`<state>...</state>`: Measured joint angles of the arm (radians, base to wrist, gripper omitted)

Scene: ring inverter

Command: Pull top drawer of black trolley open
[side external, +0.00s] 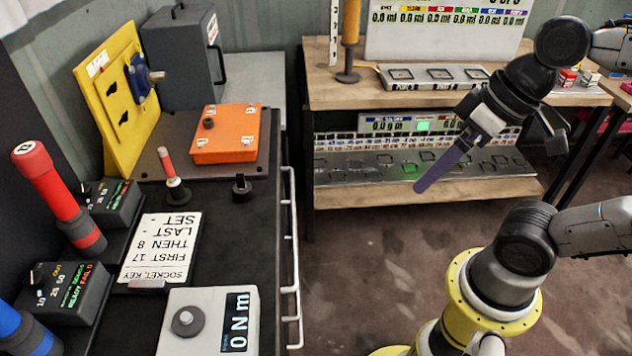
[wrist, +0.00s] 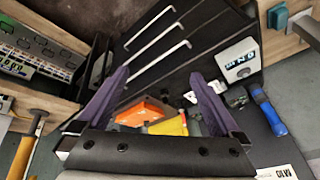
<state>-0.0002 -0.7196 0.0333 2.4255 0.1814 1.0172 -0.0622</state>
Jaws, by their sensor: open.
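The black trolley (side external: 255,215) stands at the left of the side view, and its drawer front with several white bar handles (side external: 297,250) faces the open floor. In the wrist view the black drawer front (wrist: 180,62) shows three long white handles; the top drawer's handle (wrist: 157,60) is the one nearest the trolley top. The drawers look closed. My gripper (side external: 425,182) has purple fingers and hangs in the air to the right of the trolley, apart from the handles. In the wrist view my gripper (wrist: 158,73) is open and empty, its fingers apart.
On the trolley top are an orange box (side external: 228,135), a torque display (side external: 210,320), a white sign (side external: 160,248) and a red-handled tool (side external: 58,195). A wooden shelf bench (side external: 400,100) stands at the back. The floor beside the trolley is clear.

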